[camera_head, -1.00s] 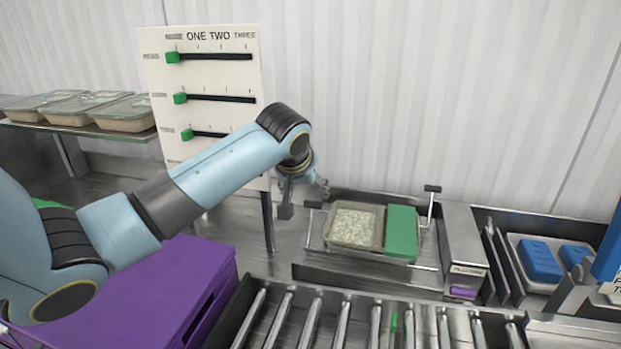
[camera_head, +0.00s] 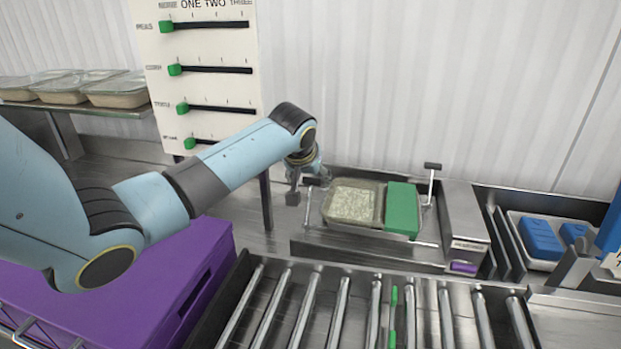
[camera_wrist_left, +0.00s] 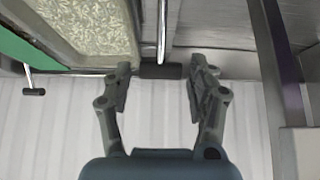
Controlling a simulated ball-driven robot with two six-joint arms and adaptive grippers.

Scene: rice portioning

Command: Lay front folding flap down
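A clear tray of pale rice (camera_head: 352,203) sits in a metal holder beside a green block (camera_head: 402,209). A low metal front panel (camera_head: 372,254) runs before it; I cannot tell for certain whether this is the front folding flap. A black-ended lever (camera_head: 432,166) stands upright at the holder's right. My left gripper (camera_head: 309,183) is at the holder's left side. In the left wrist view, the left gripper (camera_wrist_left: 160,78) is open, its fingers either side of a black bar (camera_wrist_left: 160,71) on a metal rod, with gaps visible. The right gripper is out of view.
A roller conveyor (camera_head: 345,310) lies in front of the holder. A purple box (camera_head: 150,285) stands at the left under my arm. A board with green sliders (camera_head: 207,70) stands behind. Blue blocks (camera_head: 540,236) lie in a tray at the right.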

